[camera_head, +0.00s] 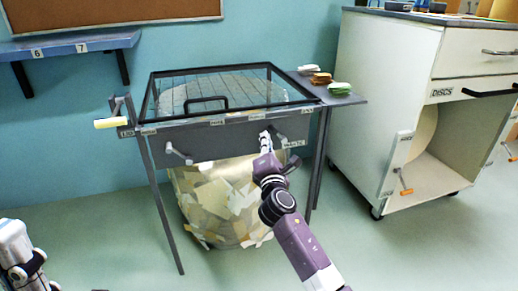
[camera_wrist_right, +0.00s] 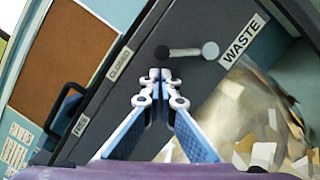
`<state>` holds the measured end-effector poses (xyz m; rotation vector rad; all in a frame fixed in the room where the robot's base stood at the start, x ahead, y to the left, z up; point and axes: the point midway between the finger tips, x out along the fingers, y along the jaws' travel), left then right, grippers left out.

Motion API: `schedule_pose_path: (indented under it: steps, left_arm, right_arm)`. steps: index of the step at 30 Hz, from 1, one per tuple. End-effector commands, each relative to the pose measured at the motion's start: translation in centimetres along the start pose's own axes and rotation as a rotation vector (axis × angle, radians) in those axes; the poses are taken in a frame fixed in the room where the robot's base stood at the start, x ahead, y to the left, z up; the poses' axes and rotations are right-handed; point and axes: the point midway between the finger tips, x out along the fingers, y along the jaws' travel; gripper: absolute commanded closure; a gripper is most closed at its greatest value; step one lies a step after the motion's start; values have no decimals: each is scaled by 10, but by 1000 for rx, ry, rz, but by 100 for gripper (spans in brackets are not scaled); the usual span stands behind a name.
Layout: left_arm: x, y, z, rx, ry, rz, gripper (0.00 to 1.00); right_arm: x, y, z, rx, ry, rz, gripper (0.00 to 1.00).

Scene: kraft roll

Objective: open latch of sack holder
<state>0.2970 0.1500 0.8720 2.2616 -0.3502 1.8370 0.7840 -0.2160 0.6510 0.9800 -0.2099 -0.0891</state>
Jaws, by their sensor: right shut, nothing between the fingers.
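The sack holder (camera_head: 222,138) is a dark grey stand with a glass-topped lid and a black handle (camera_head: 206,102). A patched, bulging sack (camera_head: 215,200) hangs under it. In the right wrist view, a latch (camera_wrist_right: 186,52) on the front panel has a dark pivot at its left and a pale round knob at its right. My right gripper (camera_head: 265,138) is at the right part of this panel. In the right wrist view its fingertips (camera_wrist_right: 160,74) are together and empty, just below the pivot end; contact is unclear. Part of my left arm shows at bottom left, its fingers indistinct.
Another lever (camera_head: 178,153) sticks out at the panel's left. A side shelf (camera_head: 345,99) holds several small items. A wheeled white cabinet (camera_head: 385,90) stands at the right, and a blue wall shelf (camera_head: 70,43) at the left. The floor in front is clear.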

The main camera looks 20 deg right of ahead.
Motion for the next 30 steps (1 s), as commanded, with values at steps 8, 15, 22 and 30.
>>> schedule_pose_path:
  steps: [8,15,22,30]
  left_arm:
    - [1,0,0,-1,-1,0,100]
    - [1,0,0,0,-1,0,100]
    - [5,0,-1,0,-1,0,100]
    - [9,0,-2,0,-1,0,100]
  right_arm:
    - [2,0,8,1,1,0,100]
    - [2,0,8,1,1,0,100]
    - [2,2,10,22,1,-6,100]
    - [2,2,11,54,1,-14,100]
